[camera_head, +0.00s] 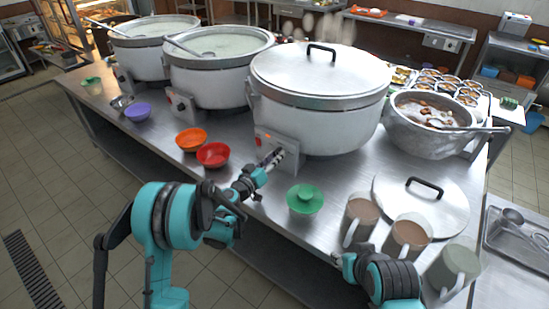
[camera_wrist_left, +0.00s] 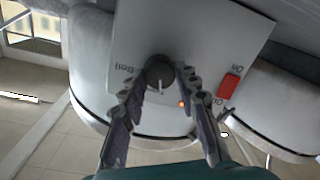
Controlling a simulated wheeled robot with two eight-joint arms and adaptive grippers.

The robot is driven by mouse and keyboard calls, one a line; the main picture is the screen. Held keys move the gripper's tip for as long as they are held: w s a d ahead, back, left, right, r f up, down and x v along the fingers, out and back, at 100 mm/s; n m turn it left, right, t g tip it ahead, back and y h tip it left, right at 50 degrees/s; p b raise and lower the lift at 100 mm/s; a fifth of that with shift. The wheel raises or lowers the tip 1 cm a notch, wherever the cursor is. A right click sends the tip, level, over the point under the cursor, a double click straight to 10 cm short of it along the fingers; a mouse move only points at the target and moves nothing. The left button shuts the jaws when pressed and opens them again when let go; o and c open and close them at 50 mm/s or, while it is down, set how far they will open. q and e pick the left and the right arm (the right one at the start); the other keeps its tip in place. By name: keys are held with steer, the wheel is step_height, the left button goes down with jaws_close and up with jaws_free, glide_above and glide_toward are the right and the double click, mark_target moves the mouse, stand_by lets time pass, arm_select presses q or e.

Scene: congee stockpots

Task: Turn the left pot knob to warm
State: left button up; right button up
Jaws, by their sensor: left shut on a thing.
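Three big pots stand in a row: the left pot (camera_head: 143,58), the middle pot (camera_head: 215,80) and the nearest, lidded pot (camera_head: 320,110). My left gripper (camera_head: 276,157) is at the lidded pot's control panel (camera_head: 265,139). In the left wrist view, my left gripper (camera_wrist_left: 160,80) is shut on a dark round knob (camera_wrist_left: 159,71), one finger on each side. The knob's white mark points down in that view.
A red switch (camera_wrist_left: 230,87) and a lit orange lamp (camera_wrist_left: 182,103) are right of the knob. A loose lid (camera_head: 445,212) lies right.

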arm_select(q)
steer(key=n, duration=0.9)
steer(key=shift+n+g, duration=0.3)
steer(key=shift+n, duration=0.1)
steer(key=shift+a, duration=0.1)
stand_by(0.3)
steer(key=o, duration=1.2)
steer(key=shift+c, duration=0.2)
steer(key=v, duration=1.1)
steer(key=shift+s+a, duration=0.3)
steer(key=shift+a, duration=0.05)
steer(key=shift+f, duration=0.15)
